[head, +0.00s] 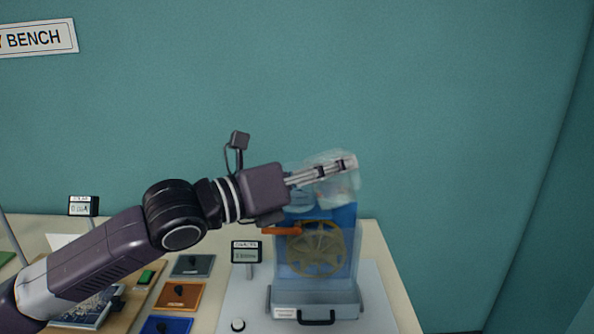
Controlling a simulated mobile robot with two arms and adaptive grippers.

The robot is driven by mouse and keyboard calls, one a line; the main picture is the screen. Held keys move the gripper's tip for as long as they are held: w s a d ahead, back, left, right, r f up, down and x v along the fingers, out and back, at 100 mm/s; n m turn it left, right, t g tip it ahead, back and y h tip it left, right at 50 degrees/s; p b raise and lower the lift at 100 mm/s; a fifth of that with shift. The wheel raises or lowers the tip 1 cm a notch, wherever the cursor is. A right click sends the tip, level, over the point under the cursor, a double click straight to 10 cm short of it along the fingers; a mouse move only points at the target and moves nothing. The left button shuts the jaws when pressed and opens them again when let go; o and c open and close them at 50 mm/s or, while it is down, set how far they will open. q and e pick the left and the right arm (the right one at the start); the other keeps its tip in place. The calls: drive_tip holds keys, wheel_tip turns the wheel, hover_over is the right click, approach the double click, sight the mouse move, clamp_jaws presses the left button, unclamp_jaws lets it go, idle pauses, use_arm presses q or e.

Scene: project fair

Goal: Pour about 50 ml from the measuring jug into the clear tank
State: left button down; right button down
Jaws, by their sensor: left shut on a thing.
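My left gripper (322,173) reaches in from the left, high over the bench, and is shut on the measuring jug (342,186). The jug is clear and looks tilted over the top of the tank; the fingers and blur hide its exact pose and its contents. The clear tank (348,240) stands upright on the right part of the bench, tinted blue, with a yellowish wheel (317,248) inside or behind its front wall. I cannot tell whether the jug touches the tank's rim or whether liquid is flowing. My right gripper is not in view.
A small display (246,252) stands left of the tank, and another display (83,206) is farther left. An orange spout-like part (282,231) sticks out at the tank's left. Coloured switch plates (180,296) lie at the left. The teal wall is close behind.

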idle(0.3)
use_arm(q)
drive_tip(key=s+d+f+m+b, duration=0.3)
drive_tip(key=s+f+m, duration=0.1)
drive_tip(key=f+m, duration=0.2)
drive_tip(key=shift+s+d+f+m, duration=0.15)
drive_tip(key=shift+s+f+m, duration=0.25)
drive_tip(key=shift+f, duration=0.2)
